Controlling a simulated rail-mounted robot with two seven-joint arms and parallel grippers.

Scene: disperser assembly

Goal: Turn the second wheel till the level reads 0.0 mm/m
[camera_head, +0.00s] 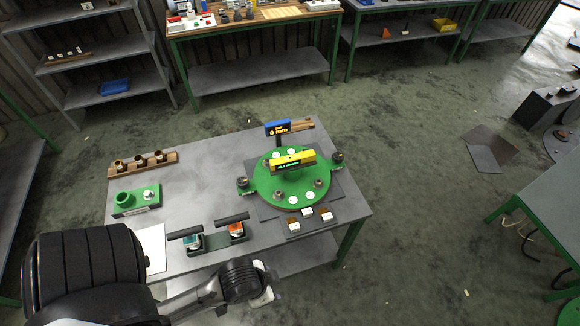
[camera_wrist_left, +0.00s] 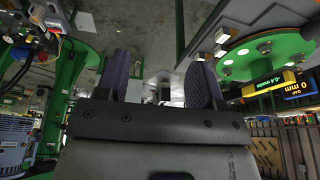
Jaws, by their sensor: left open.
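The yellow level (camera_head: 293,162) lies on top of the round green disperser plate (camera_head: 270,190); its display looks like -0.4 mm/m. The level also shows upside down in the left wrist view (camera_wrist_left: 263,81). A small dark wheel (camera_head: 242,182) sits at the plate's left edge and another wheel (camera_head: 338,157) at its right edge; I cannot tell which is the second. My left gripper (camera_wrist_left: 160,82) is open with nothing between its fingers. In the head view my left arm reaches over the table's front edge, short of the plate; its fingertips are not clear there. My right gripper is out of view.
A blue display (camera_head: 277,129) reading 0 mm stands behind the plate. A holder with two black-handled tools (camera_head: 215,240) is near the front edge. Small white-and-brown blocks (camera_head: 307,212) lie before the plate. A green fixture (camera_head: 124,198) and wooden rack (camera_head: 142,164) stand left.

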